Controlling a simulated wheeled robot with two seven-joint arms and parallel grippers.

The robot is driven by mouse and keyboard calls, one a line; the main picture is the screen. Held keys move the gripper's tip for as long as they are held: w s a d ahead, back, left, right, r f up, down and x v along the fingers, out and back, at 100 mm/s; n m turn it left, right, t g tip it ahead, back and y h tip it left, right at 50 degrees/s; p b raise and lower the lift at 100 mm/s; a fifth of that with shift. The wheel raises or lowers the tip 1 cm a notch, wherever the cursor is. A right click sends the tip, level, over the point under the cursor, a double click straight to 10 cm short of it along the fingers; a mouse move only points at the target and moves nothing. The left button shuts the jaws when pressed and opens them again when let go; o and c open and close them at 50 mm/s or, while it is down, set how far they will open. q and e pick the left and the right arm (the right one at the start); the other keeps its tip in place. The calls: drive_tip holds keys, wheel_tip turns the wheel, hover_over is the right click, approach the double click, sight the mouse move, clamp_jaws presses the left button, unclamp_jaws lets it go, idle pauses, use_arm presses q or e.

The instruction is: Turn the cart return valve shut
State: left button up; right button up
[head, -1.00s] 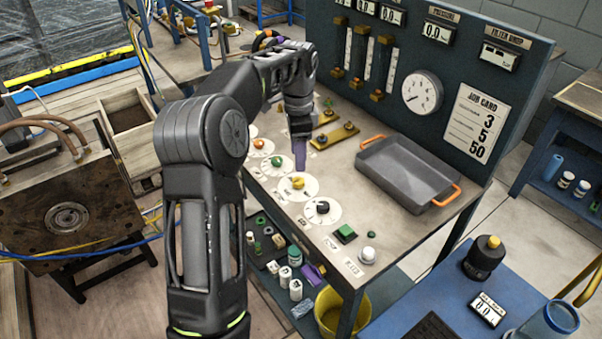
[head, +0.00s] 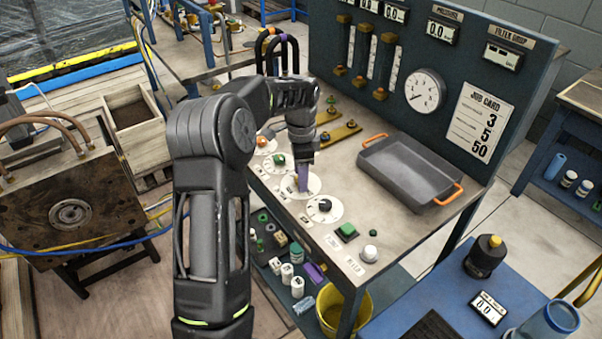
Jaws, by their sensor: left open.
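A row of round white dials with coloured knobs lies along the left edge of the bench top. The orange knob (head: 262,142) and green knob (head: 279,160) are farther back, and the black knob (head: 324,205) is nearest. My left gripper (head: 302,184), with purple fingers, points down at the third dial (head: 313,188). It is open, and its fingers hide that dial's yellow knob. I cannot tell whether they touch it. The dial labels are too small to read, so I cannot tell which knob is the cart return valve. My right gripper is out of view.
A grey tray (head: 408,172) with orange handles stands right of the dials. Brass bars with black knobs (head: 349,125) lie behind the gripper. A green button (head: 347,231) and white knob (head: 370,252) are at the front. The gauge panel (head: 450,65) rises behind.

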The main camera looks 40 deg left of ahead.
use_arm(q)
drive_tip(key=shift+c, duration=0.3)
clamp_jaws()
drive_tip(key=shift+n, duration=0.4)
drive_tip(key=n, duration=0.8)
drive_tip(key=shift+n, duration=0.3)
drive_tip(key=n, duration=0.4)
drive_tip(key=shift+n, duration=0.3)
drive_tip(key=shift+a+n+p, duration=0.1)
drive_tip(key=shift+n+p, duration=0.3)
drive_tip(key=shift+n, duration=1.6)
